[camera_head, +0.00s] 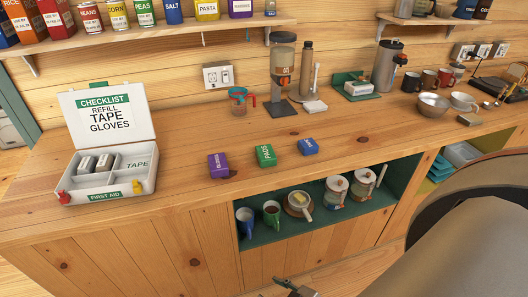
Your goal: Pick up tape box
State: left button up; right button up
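Three small boxes lie on the wooden counter: a purple box (218,166), a green box (265,156) labelled PADS, and a blue box (308,147) whose label is too small to read surely. An open white first aid case (145,185) stands at the left. Its lid carries a checklist reading refill tape, gloves. One compartment is marked TAPE and looks empty; white and dark boxes sit in others. The tip of a dark gripper (290,288), apparently my right one, shows at the bottom edge, well below the boxes. Its opening is cut off. My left gripper is not in view.
A coffee grinder (283,75), a measuring cup (240,101) and a tall flask (306,70) stand behind the boxes. Bowls (433,105) and mugs fill the right. An open shelf (325,218) below holds cups and jars. The counter around the boxes is clear.

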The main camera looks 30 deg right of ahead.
aim_at(308, 146)
jog(key=z, duration=1.4)
